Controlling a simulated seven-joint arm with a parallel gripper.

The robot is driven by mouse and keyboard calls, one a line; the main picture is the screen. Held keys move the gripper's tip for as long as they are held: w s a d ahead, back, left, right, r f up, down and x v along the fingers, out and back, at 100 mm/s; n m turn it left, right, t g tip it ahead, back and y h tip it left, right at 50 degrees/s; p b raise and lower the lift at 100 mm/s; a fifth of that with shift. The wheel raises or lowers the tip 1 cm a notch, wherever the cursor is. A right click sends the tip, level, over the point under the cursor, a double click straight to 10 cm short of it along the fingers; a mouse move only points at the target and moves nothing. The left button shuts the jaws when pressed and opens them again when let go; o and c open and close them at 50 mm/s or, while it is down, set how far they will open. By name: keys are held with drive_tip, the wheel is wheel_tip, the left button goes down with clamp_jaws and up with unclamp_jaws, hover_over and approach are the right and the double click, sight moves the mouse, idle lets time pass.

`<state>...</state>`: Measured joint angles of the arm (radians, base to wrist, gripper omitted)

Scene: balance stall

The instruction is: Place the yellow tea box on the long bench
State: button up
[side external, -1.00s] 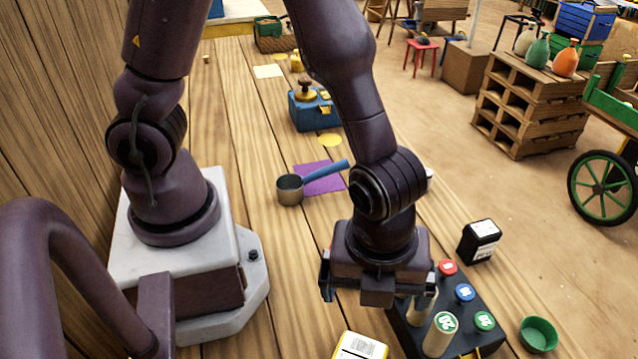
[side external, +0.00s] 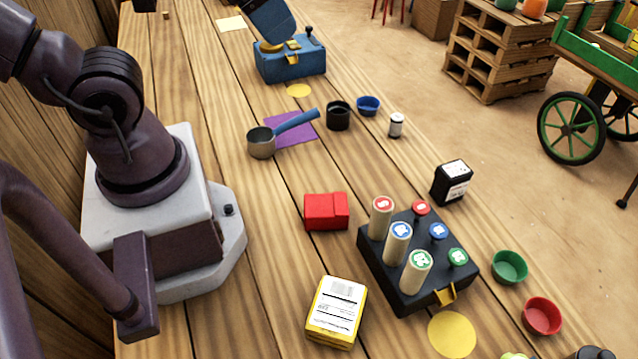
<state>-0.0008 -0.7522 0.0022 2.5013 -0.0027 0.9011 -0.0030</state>
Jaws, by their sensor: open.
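The yellow tea box (side external: 318,333), with a white printed label on its upper face, rests on the wooden planks of the long bench (side external: 265,265). It is near the bottom middle of the side view, left of and apart from the black peg block. Nothing holds it. I cannot make out my gripper in the current view. My arm rises from its pale base at the left and leaves the picture at the upper left.
A red box (side external: 326,212) stands behind the tea box. The black block (side external: 375,262) carries several lettered pegs. A black labelled box (side external: 452,183), green cup (side external: 509,267) and red cup (side external: 541,316) are to the right. A saucepan (side external: 262,143) and blue toolbox (side external: 290,68) are farther back.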

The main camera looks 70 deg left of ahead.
drive_tip(key=m+g+y, duration=0.3)
drive_tip(key=m+y, duration=0.1)
drive_tip(key=m, duration=2.2)
approach(339, 302)
drive_tip(key=shift+h, duration=0.3)
drive_tip(key=x, duration=1.1)
drive_tip(key=shift+a, duration=0.25)
drive_tip(key=c, duration=1)
drive_tip(key=shift+o, duration=0.2)
drive_tip(key=shift+r, duration=0.1)
